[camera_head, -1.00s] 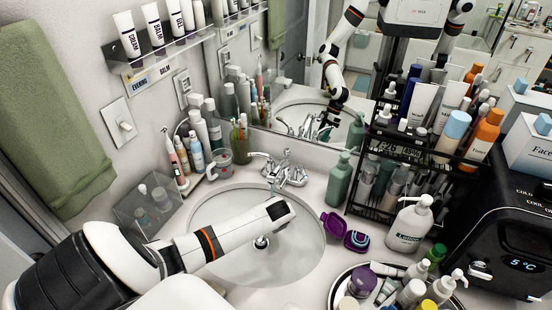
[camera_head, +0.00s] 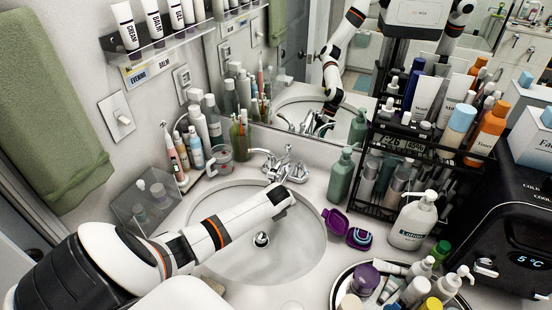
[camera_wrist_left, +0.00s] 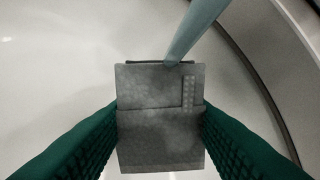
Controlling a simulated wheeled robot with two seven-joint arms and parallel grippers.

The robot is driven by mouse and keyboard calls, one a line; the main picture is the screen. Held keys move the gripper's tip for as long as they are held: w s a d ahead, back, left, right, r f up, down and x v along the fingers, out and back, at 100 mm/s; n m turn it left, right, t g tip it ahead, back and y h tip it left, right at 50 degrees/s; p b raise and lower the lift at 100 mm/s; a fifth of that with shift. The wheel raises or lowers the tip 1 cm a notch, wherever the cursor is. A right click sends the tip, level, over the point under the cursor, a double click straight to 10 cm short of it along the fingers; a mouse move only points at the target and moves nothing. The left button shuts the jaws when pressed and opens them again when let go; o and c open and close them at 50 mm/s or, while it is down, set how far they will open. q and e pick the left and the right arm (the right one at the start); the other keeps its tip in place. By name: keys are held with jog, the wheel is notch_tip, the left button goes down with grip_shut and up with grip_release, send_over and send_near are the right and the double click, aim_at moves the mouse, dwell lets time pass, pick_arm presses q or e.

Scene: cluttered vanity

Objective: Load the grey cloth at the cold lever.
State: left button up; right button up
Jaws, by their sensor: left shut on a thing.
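The grey cloth (camera_wrist_left: 150,85) shows in the left wrist view as a flat, folded grey piece. My left gripper (camera_wrist_left: 158,118) is shut on it, with a green finger pad on each side. A pale grey-blue rod (camera_wrist_left: 195,32) comes down from the top and overlaps the cloth's far edge; I cannot tell whether they touch. In the head view my left arm reaches over the sink, its end just in front of the chrome faucet (camera_head: 284,164). There the arm hides the gripper and cloth. I cannot tell which faucet handle is the cold lever. My right gripper is not in view.
The sink basin (camera_head: 308,243) lies under my left arm. A green pump bottle (camera_head: 341,178), an open purple case (camera_head: 336,222) and a white pump bottle (camera_head: 412,222) stand to the right. A clear box (camera_head: 143,212) and toiletries are at the left.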

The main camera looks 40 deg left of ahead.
pick_arm(q)
jog(key=shift+s+d+r+p, duration=0.15)
jog(key=shift+s+d+p, duration=0.4)
jog(key=shift+p, duration=0.3)
jog(key=shift+s+d+p, duration=0.45)
jog(key=shift+s+p, duration=0.1)
jog(key=shift+s+d+p, duration=1.6)
jog(key=shift+s+d, duration=0.15)
jog(key=shift+s, duration=0.1)
